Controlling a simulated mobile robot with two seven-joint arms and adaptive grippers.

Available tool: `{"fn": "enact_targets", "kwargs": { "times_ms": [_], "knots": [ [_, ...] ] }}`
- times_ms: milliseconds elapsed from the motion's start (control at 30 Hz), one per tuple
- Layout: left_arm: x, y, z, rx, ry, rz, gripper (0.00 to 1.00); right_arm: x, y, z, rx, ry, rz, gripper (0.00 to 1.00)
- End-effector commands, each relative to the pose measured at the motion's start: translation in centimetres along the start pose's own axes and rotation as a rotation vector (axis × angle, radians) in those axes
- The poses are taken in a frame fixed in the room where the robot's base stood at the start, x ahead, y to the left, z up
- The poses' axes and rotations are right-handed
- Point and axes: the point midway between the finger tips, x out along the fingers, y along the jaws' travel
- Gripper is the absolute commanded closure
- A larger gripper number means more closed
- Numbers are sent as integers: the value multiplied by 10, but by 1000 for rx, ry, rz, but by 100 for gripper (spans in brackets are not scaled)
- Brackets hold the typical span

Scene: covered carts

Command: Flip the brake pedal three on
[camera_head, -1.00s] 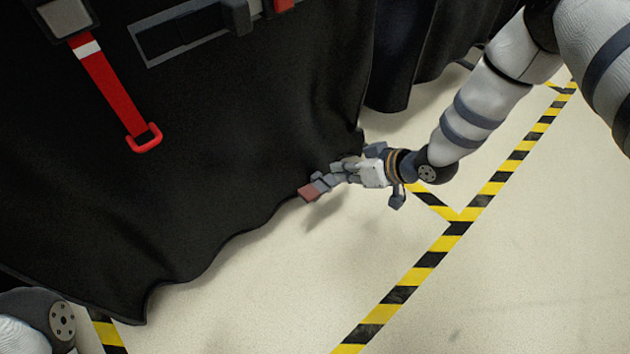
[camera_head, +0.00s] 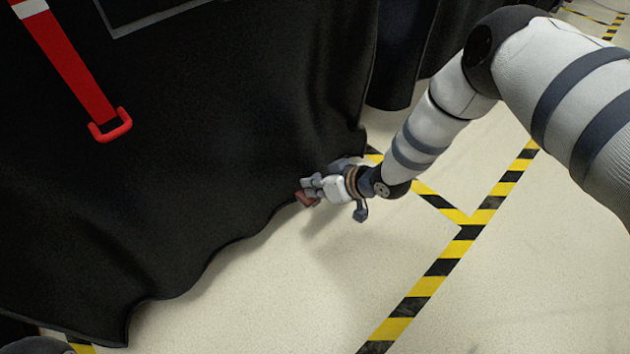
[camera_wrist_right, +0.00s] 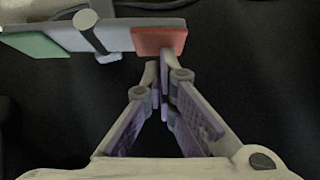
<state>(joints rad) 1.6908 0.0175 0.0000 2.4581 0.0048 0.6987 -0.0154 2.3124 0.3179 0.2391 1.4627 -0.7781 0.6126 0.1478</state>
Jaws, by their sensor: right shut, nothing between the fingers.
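The brake pedal is a grey bar (camera_wrist_right: 75,35) with a red pad at its right end and a green pad at its left end in the right wrist view. In the head view only its red pad (camera_head: 304,200) shows, at the cover's lower hem. My right gripper (camera_head: 312,190) is shut and empty beside that pad. In the right wrist view its closed fingertips (camera_wrist_right: 160,68) are right by the red pad's lower edge; I cannot tell whether they touch. The pedal's other end is hidden in the head view. My left gripper is out of view.
A black cloth cover (camera_head: 200,150) hangs over the cart down to the floor. A red strap with a loop handle (camera_head: 75,65) hangs on it. Yellow-black striped tape (camera_head: 440,265) marks the pale floor. Open floor lies below and right of my gripper.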

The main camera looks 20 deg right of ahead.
Motion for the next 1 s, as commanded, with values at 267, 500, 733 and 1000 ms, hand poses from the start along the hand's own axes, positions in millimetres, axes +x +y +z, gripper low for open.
{"fn": "enact_targets", "kwargs": {
  "times_ms": [267,500,733,1000],
  "knots": [
    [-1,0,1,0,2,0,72,-1,-1,0,-3,0,3,100],
    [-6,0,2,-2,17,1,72,1,-4,1,-40,1,38,100],
    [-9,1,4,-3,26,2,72,3,-5,3,-65,0,64,100],
    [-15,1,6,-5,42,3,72,6,-9,6,-116,-1,111,100]
  ]
}}
